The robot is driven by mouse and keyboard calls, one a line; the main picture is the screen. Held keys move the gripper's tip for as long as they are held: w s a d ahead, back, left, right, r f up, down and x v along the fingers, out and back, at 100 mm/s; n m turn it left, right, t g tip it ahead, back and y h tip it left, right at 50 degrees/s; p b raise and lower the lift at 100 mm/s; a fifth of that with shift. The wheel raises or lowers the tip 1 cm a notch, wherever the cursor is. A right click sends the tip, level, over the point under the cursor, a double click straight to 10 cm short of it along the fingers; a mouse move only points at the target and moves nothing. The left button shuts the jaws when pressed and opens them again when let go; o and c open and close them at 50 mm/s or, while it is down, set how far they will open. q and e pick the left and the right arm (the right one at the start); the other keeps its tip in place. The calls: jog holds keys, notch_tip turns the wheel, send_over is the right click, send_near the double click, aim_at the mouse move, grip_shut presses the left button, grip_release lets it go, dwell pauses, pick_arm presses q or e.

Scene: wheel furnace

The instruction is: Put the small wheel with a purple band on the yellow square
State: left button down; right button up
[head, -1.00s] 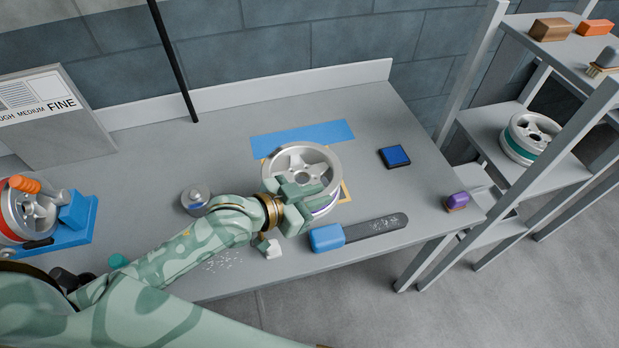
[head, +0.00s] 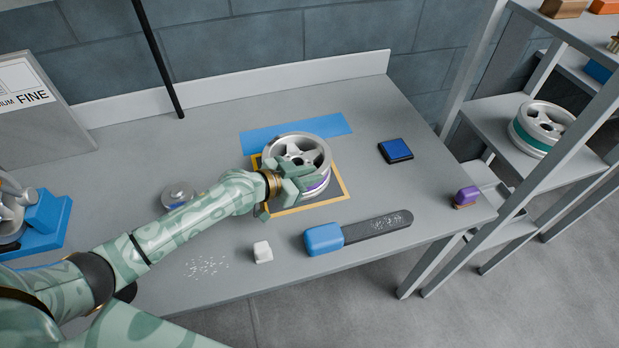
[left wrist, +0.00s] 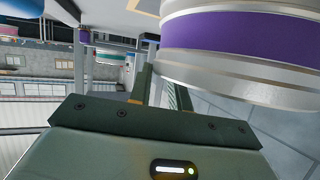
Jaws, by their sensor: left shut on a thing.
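The small wheel with a purple band (head: 298,152) is silver with several spokes, and its purple band shows at its lower right side. My left gripper (head: 298,186) is shut on the wheel at its near side. The wheel is over or within the yellow square outline (head: 343,184) on the grey table; I cannot tell whether it touches the table. In the left wrist view the wheel's purple band (left wrist: 245,38) fills the upper right, close above the gripper (left wrist: 160,90). My right gripper is not in view.
A blue tape strip (head: 296,131) lies just behind the square. A blue pad (head: 396,150) is to the right, and a blue-handled file (head: 325,239) and a white block (head: 262,251) lie in front. A wheel with a teal band (head: 540,128) stands on the shelf at right.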

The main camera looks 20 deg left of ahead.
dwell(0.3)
pick_arm(q)
jog(key=c, duration=1.3)
grip_release()
jog(key=shift+f, duration=0.15)
jog(key=shift+s+a+r, duration=0.2)
jog(key=shift+s, duration=0.05)
jog(key=p+v, duration=0.3)
jog(key=v, duration=0.8)
jog(key=shift+s+a, duration=0.15)
jog(key=shift+s, duration=0.05)
